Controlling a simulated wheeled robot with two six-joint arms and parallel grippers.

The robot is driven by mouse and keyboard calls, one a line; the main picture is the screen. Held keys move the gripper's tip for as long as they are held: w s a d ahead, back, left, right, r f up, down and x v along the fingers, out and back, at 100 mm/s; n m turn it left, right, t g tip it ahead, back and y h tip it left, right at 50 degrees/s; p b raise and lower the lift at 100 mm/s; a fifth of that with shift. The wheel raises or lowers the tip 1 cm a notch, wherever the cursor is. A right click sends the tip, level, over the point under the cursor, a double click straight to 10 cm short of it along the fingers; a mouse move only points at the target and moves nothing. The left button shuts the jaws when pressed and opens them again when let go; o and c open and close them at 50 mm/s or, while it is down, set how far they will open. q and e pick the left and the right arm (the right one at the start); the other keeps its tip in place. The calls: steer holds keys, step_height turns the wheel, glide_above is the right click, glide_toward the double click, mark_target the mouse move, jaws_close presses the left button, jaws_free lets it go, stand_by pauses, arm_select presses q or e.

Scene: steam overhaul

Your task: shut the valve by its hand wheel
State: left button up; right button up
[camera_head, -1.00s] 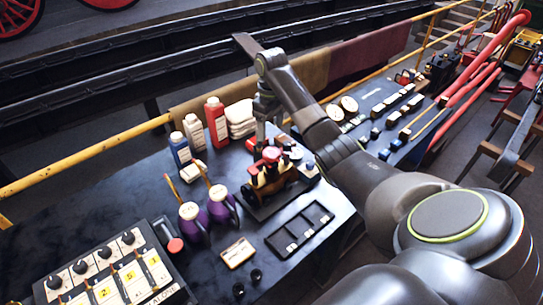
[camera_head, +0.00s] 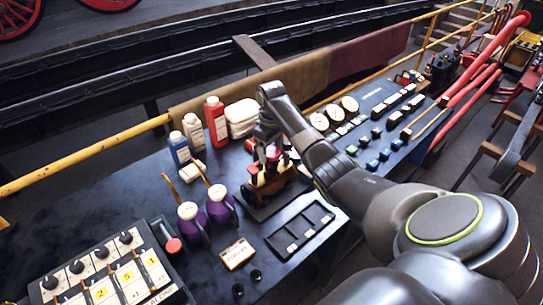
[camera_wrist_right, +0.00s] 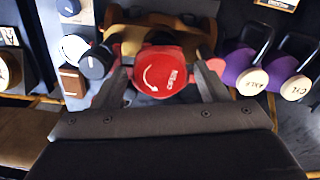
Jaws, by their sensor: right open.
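The valve (camera_head: 272,178) is a brass-coloured body with red parts, standing on a dark base on the workbench. Its round red hand wheel (camera_wrist_right: 162,73) has a white curved arrow and lettering on its top. My right gripper (camera_wrist_right: 160,88) is open over the wheel, one finger on each side of it. I cannot tell whether the fingers touch the wheel. In the head view my right gripper (camera_head: 268,148) points down at the valve top and hides part of the wheel. My left gripper is not in view.
Two purple oil cans (camera_head: 220,204) stand close left of the valve. Bottles (camera_head: 216,122) and white cloths (camera_head: 242,118) are behind it. A black compartment tray (camera_head: 300,228) lies in front. A switch box (camera_head: 110,270) sits at the near left. Gauges (camera_head: 349,105) are on the panel to the right.

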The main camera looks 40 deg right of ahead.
steer(key=shift+r, duration=0.1)
steer(key=c, duration=0.9)
steer(key=shift+o, duration=0.2)
steer(key=shift+r+m+p, duration=0.2)
steer(key=shift+m+p, duration=0.1)
steer(key=shift+p, duration=0.35)
steer(key=shift+f+m, duration=0.15)
steer(key=shift+m, duration=0.25)
steer(key=m, duration=0.4)
steer(key=shift+f, duration=0.1)
steer(key=shift+m, duration=0.3)
